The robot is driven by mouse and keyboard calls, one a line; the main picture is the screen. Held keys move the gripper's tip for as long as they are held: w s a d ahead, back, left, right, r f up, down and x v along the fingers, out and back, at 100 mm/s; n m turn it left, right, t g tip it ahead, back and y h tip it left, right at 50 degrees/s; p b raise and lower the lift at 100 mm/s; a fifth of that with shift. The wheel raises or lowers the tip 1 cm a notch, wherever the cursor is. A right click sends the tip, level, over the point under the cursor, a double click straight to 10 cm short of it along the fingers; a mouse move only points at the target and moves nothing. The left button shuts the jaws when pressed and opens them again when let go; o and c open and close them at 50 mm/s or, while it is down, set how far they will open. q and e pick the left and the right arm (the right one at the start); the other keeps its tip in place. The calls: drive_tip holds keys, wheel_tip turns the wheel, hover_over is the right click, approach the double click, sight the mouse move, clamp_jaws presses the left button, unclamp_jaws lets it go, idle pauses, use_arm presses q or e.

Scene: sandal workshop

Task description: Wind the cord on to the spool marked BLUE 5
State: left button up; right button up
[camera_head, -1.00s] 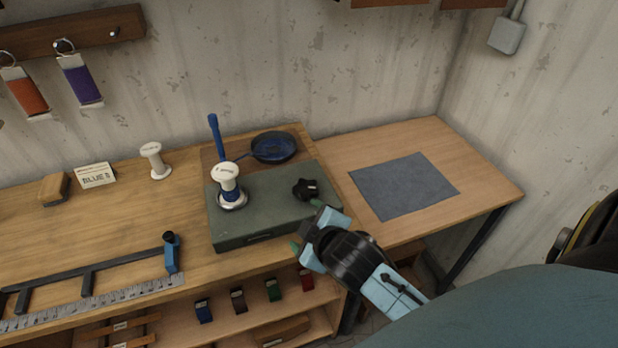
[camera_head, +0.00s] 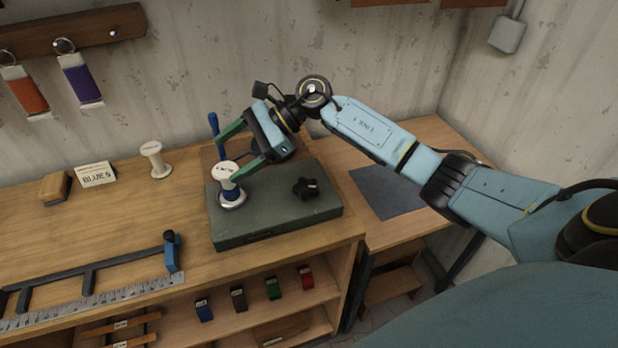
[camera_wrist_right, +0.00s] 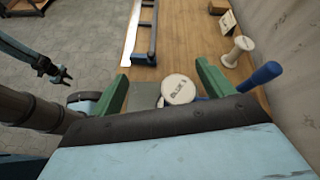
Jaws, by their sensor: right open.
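A white spool (camera_head: 226,175) with blue on its core stands upright on the grey-green winder box (camera_head: 290,221). The right wrist view shows its round top (camera_wrist_right: 178,90), lettered BLUE; the rest of the lettering is too small to read. My right gripper (camera_head: 227,158) is open, its green fingers pointing towards the spool from behind and to its right. In the right wrist view the fingertips (camera_wrist_right: 162,72) are wide apart with the spool top between and below them. A blue upright handle (camera_head: 214,125) stands behind the spool. My left gripper (camera_wrist_right: 58,76) shows small at the left there; its jaws are unclear.
A black knob (camera_head: 306,187) sits on the box. A BLUE 5 card (camera_head: 96,174) and an empty white spool (camera_head: 155,160) stand to the left. A dark rail (camera_head: 120,262) and steel ruler (camera_head: 100,303) lie in front. A grey mat (camera_head: 385,190) lies to the right.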

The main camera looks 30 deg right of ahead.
drive_tip(key=d+n+g+h, duration=0.2)
drive_tip(key=d+n+h, duration=0.15)
drive_tip(key=d, duration=0.55)
drive_tip(key=g+h, duration=0.3)
drive_tip(key=h, duration=0.2)
approach(308, 185)
drive_tip(key=shift+n, duration=0.35)
drive_tip(key=p+x, duration=0.2)
drive_tip(key=x, duration=0.6)
drive_tip(key=shift+f, duration=0.15)
drive_tip(key=c, duration=1)
drive_tip(key=shift+t, duration=0.3)
